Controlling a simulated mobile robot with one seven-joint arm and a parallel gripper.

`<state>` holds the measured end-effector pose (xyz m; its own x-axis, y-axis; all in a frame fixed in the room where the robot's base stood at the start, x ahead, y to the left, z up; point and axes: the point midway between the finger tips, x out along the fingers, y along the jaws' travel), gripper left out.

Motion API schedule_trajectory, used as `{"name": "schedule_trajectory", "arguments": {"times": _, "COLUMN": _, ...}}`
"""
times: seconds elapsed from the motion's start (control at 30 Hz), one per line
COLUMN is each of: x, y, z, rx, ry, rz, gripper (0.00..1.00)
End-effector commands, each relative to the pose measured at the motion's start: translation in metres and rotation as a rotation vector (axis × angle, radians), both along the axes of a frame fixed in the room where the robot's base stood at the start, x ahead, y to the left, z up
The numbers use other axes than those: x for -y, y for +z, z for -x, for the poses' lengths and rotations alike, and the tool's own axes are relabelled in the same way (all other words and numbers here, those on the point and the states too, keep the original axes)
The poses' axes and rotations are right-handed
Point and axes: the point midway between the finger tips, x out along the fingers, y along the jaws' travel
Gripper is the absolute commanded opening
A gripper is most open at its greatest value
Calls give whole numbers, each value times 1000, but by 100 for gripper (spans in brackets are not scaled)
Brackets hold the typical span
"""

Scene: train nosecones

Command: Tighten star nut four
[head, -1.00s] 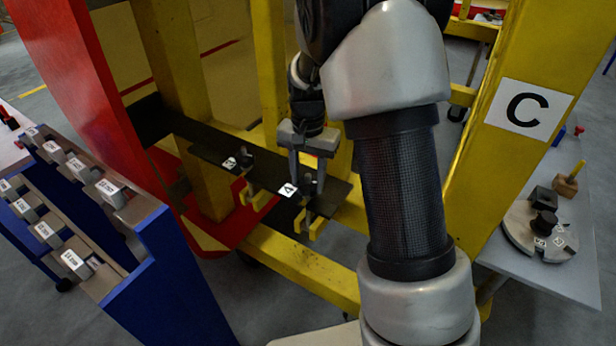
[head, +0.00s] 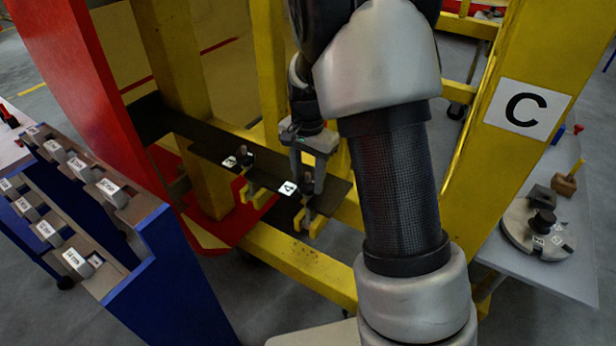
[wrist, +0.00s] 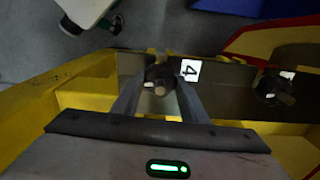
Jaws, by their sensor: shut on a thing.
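Star nut four (wrist: 158,80) sits beside the white label "4" (wrist: 190,70) in the wrist view. In the head view the label "4" (head: 288,188) lies on the dark shelf bar, just left of the nut. My gripper (head: 306,190) points down over the nut. In the wrist view its two fingers (wrist: 160,92) stand on either side of the nut and are shut on it. The fingers hide part of the nut in the head view.
A second star nut (wrist: 274,88) with its own label stands further along the dark bar (head: 215,152). Yellow beams surround the bar, and a yellow post with a "C" sign (head: 525,110) stands right. A blue rack (head: 165,270) of labelled blocks is at left.

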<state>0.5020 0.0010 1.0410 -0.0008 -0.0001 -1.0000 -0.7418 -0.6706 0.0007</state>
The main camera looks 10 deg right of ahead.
Motion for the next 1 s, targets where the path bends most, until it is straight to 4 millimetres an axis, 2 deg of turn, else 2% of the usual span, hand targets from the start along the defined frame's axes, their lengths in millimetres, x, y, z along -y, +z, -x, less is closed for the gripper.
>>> {"name": "schedule_trajectory", "arguments": {"times": 0.03, "x": 0, "y": 1, "z": -1, "rx": 4, "ry": 0, "rz": 0, "gripper": 43}}
{"name": "schedule_trajectory", "arguments": {"times": 0.13, "x": 0, "y": 1, "z": -1, "rx": 4, "ry": 0, "rz": 0, "gripper": 58}}
{"name": "schedule_trajectory", "arguments": {"times": 0.43, "x": 0, "y": 1, "z": -1, "rx": 1, "ry": 1, "rz": 0, "gripper": 58}}
{"name": "schedule_trajectory", "arguments": {"times": 0.57, "x": 0, "y": 12, "z": -1, "rx": 5, "ry": 1, "rz": 0, "gripper": 58}}
{"name": "schedule_trajectory", "arguments": {"times": 0.67, "x": 0, "y": 29, "z": -1, "rx": 6, "ry": 0, "rz": -1, "gripper": 58}}
{"name": "schedule_trajectory", "arguments": {"times": 1.0, "x": 0, "y": 112, "z": -1, "rx": 6, "ry": 1, "rz": 0, "gripper": 58}}
